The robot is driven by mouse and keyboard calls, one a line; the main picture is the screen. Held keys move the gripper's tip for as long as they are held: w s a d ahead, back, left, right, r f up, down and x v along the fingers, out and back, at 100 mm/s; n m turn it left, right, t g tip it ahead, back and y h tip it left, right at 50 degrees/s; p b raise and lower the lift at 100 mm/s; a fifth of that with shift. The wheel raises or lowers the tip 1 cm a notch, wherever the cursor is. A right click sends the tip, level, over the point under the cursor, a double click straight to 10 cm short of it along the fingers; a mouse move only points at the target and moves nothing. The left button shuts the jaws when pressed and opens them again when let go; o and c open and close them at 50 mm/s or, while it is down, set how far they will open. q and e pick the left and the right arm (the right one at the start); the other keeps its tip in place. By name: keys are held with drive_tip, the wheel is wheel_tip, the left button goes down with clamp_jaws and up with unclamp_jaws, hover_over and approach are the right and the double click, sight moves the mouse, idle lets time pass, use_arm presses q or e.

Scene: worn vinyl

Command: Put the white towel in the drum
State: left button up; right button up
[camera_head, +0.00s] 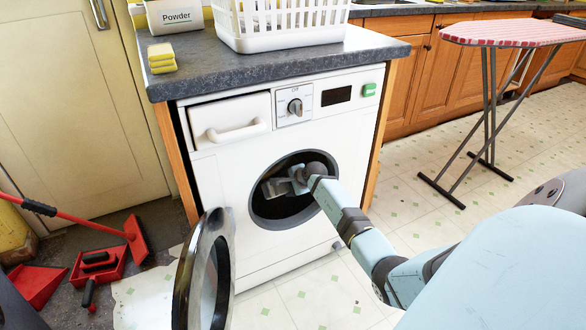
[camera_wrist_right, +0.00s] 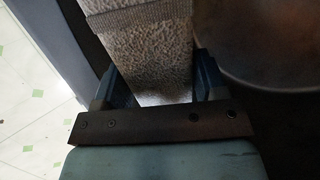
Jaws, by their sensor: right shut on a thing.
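The white washing machine (camera_head: 230,165) stands under a dark grey counter. Its round door (camera_head: 207,270) is swung open to the left. The dark drum (camera_head: 280,208) shows through the round opening. My right arm reaches in from the right, and my right gripper (camera_head: 283,184) is at the opening, in the drum's mouth. In the right wrist view the white towel (camera_wrist_right: 148,58), shaded grey with a band across it, is between the fingers of my right gripper (camera_wrist_right: 153,85), which is shut on it. The towel's far end is cut off. My left gripper is not in view.
A white basket (camera_head: 285,42), a powder box (camera_head: 174,16) and yellow sponges (camera_head: 161,58) are on the counter (camera_head: 215,72). A red broom (camera_head: 135,238) and dustpan (camera_head: 35,285) are at left. An ironing board (camera_head: 515,31) stands at right. Floor between is clear.

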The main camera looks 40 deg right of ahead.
drive_tip(key=w, duration=0.1)
drive_tip(key=w+d+f+b, duration=0.1)
drive_tip(key=shift+w+f, duration=0.1)
drive_tip(key=shift+w, duration=0.3)
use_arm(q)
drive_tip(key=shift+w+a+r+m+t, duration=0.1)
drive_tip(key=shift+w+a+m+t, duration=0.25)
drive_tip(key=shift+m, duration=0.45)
use_arm(e)
drive_tip(key=d+x, duration=0.1)
drive_tip(key=x, duration=0.6)
drive_tip(key=shift+w+d+f, duration=0.15)
drive_tip(key=shift+w+d, duration=0.05)
drive_tip(key=shift+d, duration=0.1)
drive_tip(key=o, duration=1.1)
drive_tip(key=shift+c, duration=0.2)
drive_tip(key=shift+o, duration=0.5)
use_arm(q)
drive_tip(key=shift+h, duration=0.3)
use_arm(e)
drive_tip(key=shift+s+a, duration=0.1)
